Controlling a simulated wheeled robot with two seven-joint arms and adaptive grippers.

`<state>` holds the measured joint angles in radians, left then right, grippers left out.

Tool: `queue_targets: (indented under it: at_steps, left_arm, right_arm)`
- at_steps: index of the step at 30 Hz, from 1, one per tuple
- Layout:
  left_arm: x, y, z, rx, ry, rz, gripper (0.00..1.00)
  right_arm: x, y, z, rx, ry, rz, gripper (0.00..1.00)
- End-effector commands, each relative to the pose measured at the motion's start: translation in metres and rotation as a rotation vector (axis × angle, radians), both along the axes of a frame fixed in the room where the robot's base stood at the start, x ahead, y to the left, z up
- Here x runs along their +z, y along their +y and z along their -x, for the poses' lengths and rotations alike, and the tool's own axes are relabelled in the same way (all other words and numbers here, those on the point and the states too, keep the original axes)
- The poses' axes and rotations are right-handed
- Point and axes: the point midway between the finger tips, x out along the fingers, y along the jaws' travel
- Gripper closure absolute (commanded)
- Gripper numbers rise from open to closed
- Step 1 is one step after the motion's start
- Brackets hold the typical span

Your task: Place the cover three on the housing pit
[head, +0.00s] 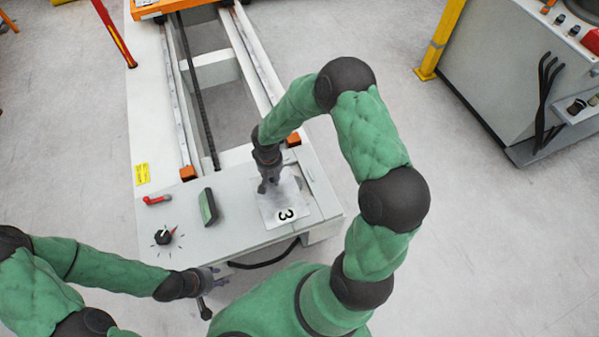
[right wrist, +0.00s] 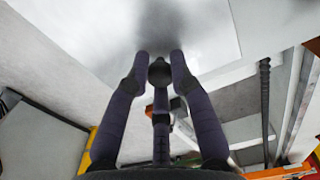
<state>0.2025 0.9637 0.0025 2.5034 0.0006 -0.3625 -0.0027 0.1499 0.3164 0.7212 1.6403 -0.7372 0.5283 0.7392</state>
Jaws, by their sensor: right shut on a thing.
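Cover three (head: 270,214), a light grey plate marked "3", is at the right front part of the white bench top. My right gripper (head: 268,188) is above it, shut on its dark knob. In the right wrist view, the fingers (right wrist: 160,65) close around this knob, with the pale plate (right wrist: 190,25) behind it. I cannot tell whether the plate rests on the bench or is slightly raised. The housing pit is not visible. My left gripper (head: 210,287) is at the bench's front edge, its fingers spread and empty.
The bench top (head: 230,238) carries a red lever (head: 157,200), a black dial (head: 163,237) and a dark green screen (head: 208,207). Rails (head: 252,55) run to the back, with an orange part (head: 165,8) at the far end. A grey cabinet (head: 500,85) stands at right.

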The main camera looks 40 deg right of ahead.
Motion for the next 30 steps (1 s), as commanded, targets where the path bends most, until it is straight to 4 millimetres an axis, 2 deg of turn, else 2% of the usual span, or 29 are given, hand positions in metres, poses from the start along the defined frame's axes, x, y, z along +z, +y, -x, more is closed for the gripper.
queue_targets:
  at_steps: [12,18,26,30]
  left_arm:
    - [-0.022,0.0,0.0,0.0,0.0,0.0,0.6]
    - [-0.034,0.0,0.0,0.0,0.0,0.0,0.6]
    - [-0.038,0.0,0.0,0.0,0.0,0.0,0.6]
    - [-0.043,0.0,0.0,0.0,0.0,0.0,0.6]
  right_arm:
    - [-0.043,-0.069,-0.052,-0.005,0.001,0.001,1.0]
    - [-0.075,-0.088,-0.068,-0.003,0.001,0.001,1.0]
    - [-0.088,-0.098,-0.077,-0.001,-0.001,0.001,1.0]
    - [-0.101,-0.105,-0.081,-0.003,0.001,0.0,1.0]
